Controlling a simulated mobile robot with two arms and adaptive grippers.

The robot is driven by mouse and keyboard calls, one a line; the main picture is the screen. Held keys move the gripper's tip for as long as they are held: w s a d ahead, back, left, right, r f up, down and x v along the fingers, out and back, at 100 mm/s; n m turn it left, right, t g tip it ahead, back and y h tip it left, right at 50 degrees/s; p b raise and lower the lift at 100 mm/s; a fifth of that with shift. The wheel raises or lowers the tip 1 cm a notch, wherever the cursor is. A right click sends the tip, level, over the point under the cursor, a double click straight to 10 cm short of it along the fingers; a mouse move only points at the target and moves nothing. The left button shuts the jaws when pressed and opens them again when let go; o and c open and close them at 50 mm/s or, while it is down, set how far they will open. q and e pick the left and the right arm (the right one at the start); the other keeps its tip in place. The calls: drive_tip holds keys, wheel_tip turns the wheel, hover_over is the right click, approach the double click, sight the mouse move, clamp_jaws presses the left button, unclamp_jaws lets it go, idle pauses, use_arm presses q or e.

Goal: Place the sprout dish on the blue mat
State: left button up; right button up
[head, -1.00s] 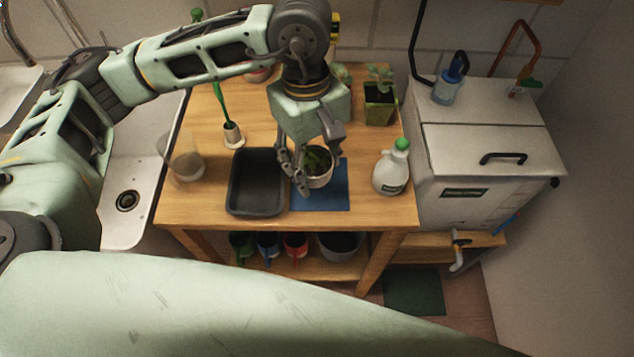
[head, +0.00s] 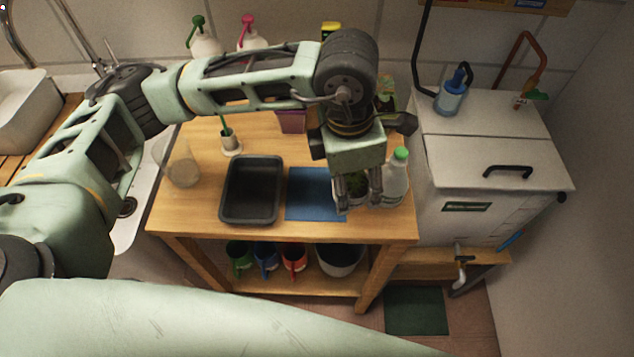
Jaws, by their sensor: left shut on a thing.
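The blue mat (head: 312,194) lies on the wooden table, right of a dark tray. The sprout dish (head: 356,186), a pale round dish with green growth, is mostly hidden behind the fingers of my left gripper (head: 358,200). The left gripper points down and is shut on the dish. It holds the dish at the right edge of the mat, close to the white bottle. I cannot tell whether the dish touches the table. My right gripper is not in view.
A white bottle with a green cap (head: 397,178) stands just right of the gripper. The dark tray (head: 229,190) is left of the mat, with a clear glass (head: 181,165) further left. A white cabinet (head: 485,185) stands right of the table. Most of the mat is bare.

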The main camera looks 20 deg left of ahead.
sight(318, 191)
use_arm(q)
drive_tip(key=w+a+f, duration=0.1)
drive_tip(key=a, duration=0.1)
drive_tip(key=w+a+f+p, duration=0.1)
drive_tip(key=a+f, duration=0.1)
drive_tip(key=a, duration=0.1)
drive_tip(key=w+a+f+p, duration=0.1)
drive_tip(key=w+a+f, duration=0.1)
drive_tip(key=a, duration=0.1)
drive_tip(key=shift+f, duration=0.15)
wheel_tip(318, 191, down, 3)
drive_tip(key=shift+a+f+p, duration=0.1)
drive_tip(key=shift+p, duration=0.85)
drive_tip(key=shift+f, duration=0.3)
drive_tip(key=shift+w+f, duration=0.1)
drive_tip(key=shift+f, duration=0.05)
drive_tip(key=shift+f, duration=0.1)
drive_tip(key=o, duration=1.1)
drive_tip(key=shift+o, duration=0.5)
